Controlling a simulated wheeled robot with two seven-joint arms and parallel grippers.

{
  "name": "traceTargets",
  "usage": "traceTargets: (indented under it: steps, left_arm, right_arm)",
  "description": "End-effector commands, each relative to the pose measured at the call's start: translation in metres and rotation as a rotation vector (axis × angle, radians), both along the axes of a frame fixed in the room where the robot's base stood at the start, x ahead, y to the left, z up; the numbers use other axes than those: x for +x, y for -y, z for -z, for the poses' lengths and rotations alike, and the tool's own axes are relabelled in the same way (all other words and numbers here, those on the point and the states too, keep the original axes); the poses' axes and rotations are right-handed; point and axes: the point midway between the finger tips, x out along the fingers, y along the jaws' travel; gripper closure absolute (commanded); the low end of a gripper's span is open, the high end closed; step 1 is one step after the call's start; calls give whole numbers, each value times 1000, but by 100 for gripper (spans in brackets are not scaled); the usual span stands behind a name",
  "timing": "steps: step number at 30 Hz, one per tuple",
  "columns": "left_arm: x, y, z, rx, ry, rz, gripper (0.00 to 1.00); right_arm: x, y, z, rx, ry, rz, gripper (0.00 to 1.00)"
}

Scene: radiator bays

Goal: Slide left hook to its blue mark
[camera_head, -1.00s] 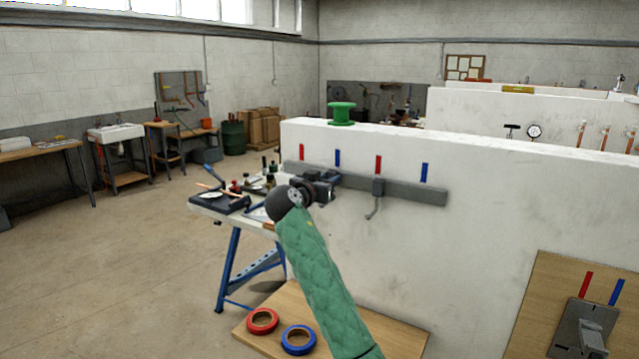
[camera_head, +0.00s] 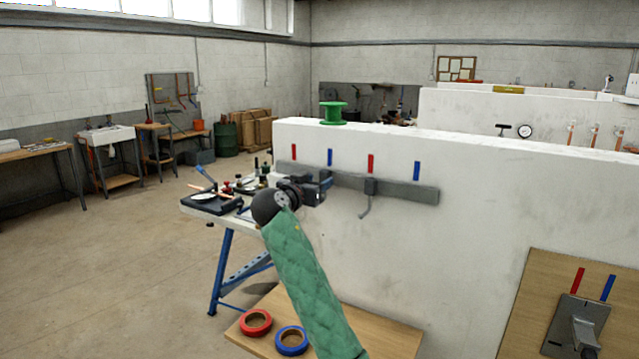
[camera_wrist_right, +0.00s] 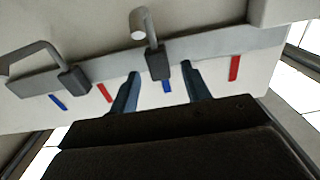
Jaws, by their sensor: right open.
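A grey rail (camera_head: 408,191) runs along the white wall under red and blue marks. The left hook (camera_wrist_right: 157,65) shows in the right wrist view, on the rail beside its blue mark (camera_wrist_right: 166,86), roughly in line with it. My right gripper (camera_wrist_right: 161,70) is open, its two fingers on either side of the left hook's block with visible gaps. In the head view my right gripper (camera_head: 316,187) hides the left hook. The left red mark (camera_head: 293,152) is clear of it. The right hook (camera_head: 370,188) is under the right red mark (camera_head: 371,163). My left gripper is not in view.
A green spool (camera_head: 333,113) stands on the wall's top. A workbench with tools (camera_head: 212,203) is close left of my gripper. Red tape (camera_head: 256,323) and blue tape (camera_head: 292,341) lie on a low board.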

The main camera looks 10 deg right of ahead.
Motion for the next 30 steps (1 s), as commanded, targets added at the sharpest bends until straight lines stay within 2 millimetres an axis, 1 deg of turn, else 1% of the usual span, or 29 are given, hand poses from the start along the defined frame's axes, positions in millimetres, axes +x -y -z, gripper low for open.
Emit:
traceTargets:
  steps: [1, 6, 9, 12, 17, 25, 30]
  left_arm:
    - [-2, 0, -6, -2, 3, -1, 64]
    - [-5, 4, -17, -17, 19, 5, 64]
    - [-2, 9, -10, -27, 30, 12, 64]
    - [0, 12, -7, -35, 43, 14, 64]
    - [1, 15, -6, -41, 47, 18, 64]
    - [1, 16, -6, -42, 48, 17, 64]
    - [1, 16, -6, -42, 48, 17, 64]
  right_arm:
    - [-5, -4, 2, 2, 0, -2, 53]
    - [-27, -21, 3, 2, 0, -2, 53]
    - [-37, -27, 2, 2, 1, -1, 53]
    - [-43, -32, 1, 1, -1, -1, 53]
    - [-47, -34, 0, 1, -1, 1, 53]
    - [-47, -34, 0, -2, -2, 1, 53]
    - [-47, -33, 1, -48, -42, 5, 53]
